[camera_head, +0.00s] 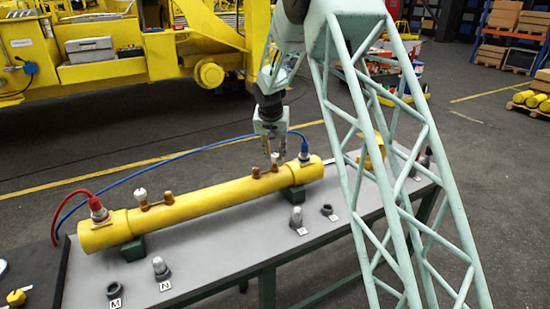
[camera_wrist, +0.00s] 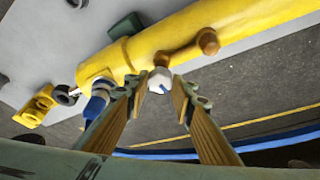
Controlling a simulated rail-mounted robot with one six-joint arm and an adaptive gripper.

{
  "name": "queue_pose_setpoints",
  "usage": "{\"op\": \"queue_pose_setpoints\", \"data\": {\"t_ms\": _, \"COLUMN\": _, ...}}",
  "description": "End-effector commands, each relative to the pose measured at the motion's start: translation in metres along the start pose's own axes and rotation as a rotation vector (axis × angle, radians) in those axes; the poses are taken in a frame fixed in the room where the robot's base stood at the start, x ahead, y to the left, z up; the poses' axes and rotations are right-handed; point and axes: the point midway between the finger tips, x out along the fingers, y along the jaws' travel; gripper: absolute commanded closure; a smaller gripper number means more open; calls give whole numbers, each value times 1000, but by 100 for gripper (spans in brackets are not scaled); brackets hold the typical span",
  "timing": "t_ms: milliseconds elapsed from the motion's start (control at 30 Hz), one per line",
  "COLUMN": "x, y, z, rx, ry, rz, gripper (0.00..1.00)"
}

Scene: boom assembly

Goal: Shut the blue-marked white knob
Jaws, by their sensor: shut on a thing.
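The white knob (camera_wrist: 159,81) with a blue mark shows in the wrist view, on a brown valve at the yellow cylinder's side. My gripper (camera_wrist: 159,88) has one finger on either side of this knob and is shut on it. A second white knob (camera_head: 141,196) stands on the cylinder's left part, away from my gripper.
The cylinder lies on green supports on a grey table (camera_head: 225,247). A blue hose (camera_head: 190,151) arches behind it, and a red hose (camera_head: 72,194) joins its left end. Grey caps (camera_head: 161,268) and rings (camera_head: 114,290) stand along the front, by letter labels.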

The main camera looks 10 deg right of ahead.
Motion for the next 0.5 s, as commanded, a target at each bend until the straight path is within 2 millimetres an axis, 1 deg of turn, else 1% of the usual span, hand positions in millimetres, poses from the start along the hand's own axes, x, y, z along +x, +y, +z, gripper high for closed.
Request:
{"op": "queue_pose_setpoints", "data": {"t_ms": 33, "x": 3, "y": -1, "z": 1, "rx": 15, "ry": 0, "rz": 6, "gripper": 87}}
{"op": "queue_pose_setpoints", "data": {"t_ms": 500, "x": 2, "y": -1, "z": 1, "rx": 142, "ry": -1, "rz": 59, "gripper": 87}}
